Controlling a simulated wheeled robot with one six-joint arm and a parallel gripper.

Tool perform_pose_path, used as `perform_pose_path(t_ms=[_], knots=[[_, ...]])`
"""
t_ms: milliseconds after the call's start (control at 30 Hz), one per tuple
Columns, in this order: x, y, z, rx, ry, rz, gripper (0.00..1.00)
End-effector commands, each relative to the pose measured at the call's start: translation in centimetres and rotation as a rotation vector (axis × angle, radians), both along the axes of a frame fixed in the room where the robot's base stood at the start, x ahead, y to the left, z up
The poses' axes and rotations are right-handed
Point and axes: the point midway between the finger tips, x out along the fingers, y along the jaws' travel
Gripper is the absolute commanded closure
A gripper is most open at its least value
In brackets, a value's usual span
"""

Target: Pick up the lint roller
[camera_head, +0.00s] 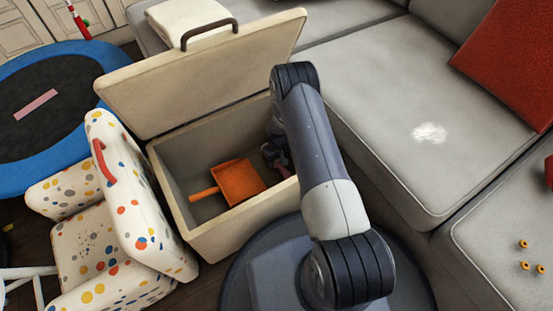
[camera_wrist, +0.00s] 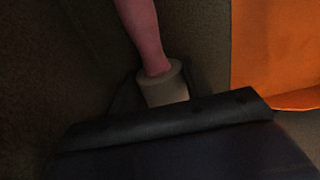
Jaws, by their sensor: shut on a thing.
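The lint roller has a dull red handle (camera_wrist: 145,32) and a cream roller end, seen in the wrist view against the dark inside of the box. My gripper (camera_wrist: 162,92) is shut on the lint roller at its cream end, with dark fingers at both sides. In the head view my arm reaches down into the open storage box (camera_head: 172,180) at its right side. My gripper (camera_head: 276,150) is partly hidden there behind the arm and box wall, and only a small reddish bit of the lint roller (camera_head: 284,170) shows.
An orange dustpan (camera_head: 238,181) lies in the box, left of my gripper. The box's raised lid (camera_head: 200,75) stands behind it. A grey sofa (camera_head: 400,130) is close on the right. A spotted chair (camera_head: 130,205) and a trampoline (camera_head: 75,60) are on the left.

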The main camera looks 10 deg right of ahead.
Motion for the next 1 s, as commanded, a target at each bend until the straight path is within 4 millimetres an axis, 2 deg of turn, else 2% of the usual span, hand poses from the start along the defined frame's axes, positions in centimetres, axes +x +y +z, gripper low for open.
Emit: perform_pose_path(t_ms=[233, 600, 767, 1000], knots=[[-0.1, 0.5, 1.2, 0.000, 0.000, 0.001, 0.79], [-0.1, 0.4, 7.5, 0.000, -0.002, 0.000, 0.79], [-1.2, 3.5, 7.3, 0.000, 0.002, 0.006, 0.79], [-3.3, 9.9, 7.3, 0.000, 0.001, 0.009, 0.79]])
